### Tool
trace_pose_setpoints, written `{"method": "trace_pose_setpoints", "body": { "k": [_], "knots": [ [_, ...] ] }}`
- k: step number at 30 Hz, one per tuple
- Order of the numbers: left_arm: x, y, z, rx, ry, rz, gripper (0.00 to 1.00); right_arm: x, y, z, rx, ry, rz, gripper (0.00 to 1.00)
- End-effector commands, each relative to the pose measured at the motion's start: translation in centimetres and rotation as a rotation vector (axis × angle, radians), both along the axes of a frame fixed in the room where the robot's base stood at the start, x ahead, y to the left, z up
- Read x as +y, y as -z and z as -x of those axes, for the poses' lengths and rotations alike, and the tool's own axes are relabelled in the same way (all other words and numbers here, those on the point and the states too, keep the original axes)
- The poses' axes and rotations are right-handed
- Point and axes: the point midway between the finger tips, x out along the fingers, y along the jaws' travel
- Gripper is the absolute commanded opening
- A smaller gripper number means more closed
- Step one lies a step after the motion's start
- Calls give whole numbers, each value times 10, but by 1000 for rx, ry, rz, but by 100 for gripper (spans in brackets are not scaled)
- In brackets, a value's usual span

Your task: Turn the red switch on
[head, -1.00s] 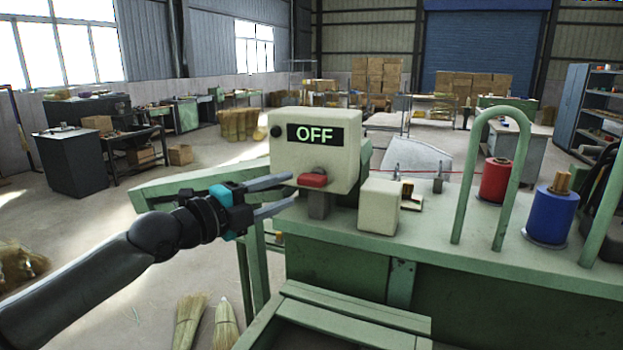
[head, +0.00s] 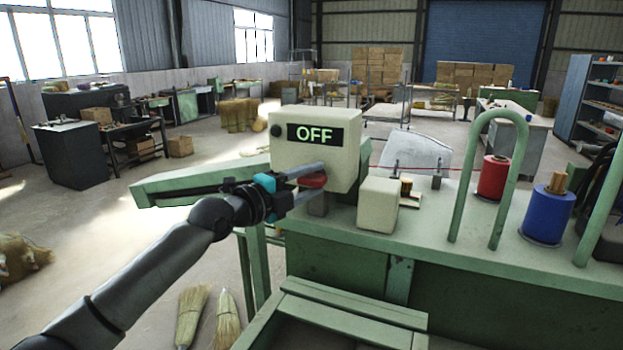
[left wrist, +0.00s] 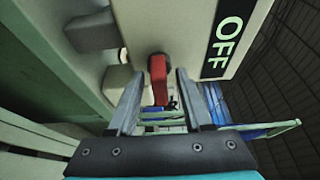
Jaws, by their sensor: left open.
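The red switch (head: 312,181) sits low on the front of a cream control box (head: 345,158). The box's display (head: 317,134) reads OFF in green letters. My left gripper (head: 318,180) is open, with its fingers reaching to the switch from the left. In the left wrist view the red switch (left wrist: 158,80) lies between the two open fingertips (left wrist: 156,76), with gaps at both sides. The fingers partly cover the switch in the head view. My right gripper is not in view.
The box stands on a green machine table (head: 460,240). A small cream block (head: 378,205), a red spool (head: 492,177), a blue spool (head: 547,215) and a green hoop (head: 462,190) are to the right. Brooms (head: 192,315) lie on the floor below.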

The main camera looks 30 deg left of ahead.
Motion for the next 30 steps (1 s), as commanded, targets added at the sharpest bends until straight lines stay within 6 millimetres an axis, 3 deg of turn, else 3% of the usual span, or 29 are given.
{"method": "trace_pose_setpoints", "body": {
  "k": [8,21,30],
  "knots": [
    [0,0,-1,1,0,0,48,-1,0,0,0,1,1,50],
    [0,1,0,1,0,0,0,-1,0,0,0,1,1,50],
    [0,1,0,1,0,5,0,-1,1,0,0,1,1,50]
  ]
}}
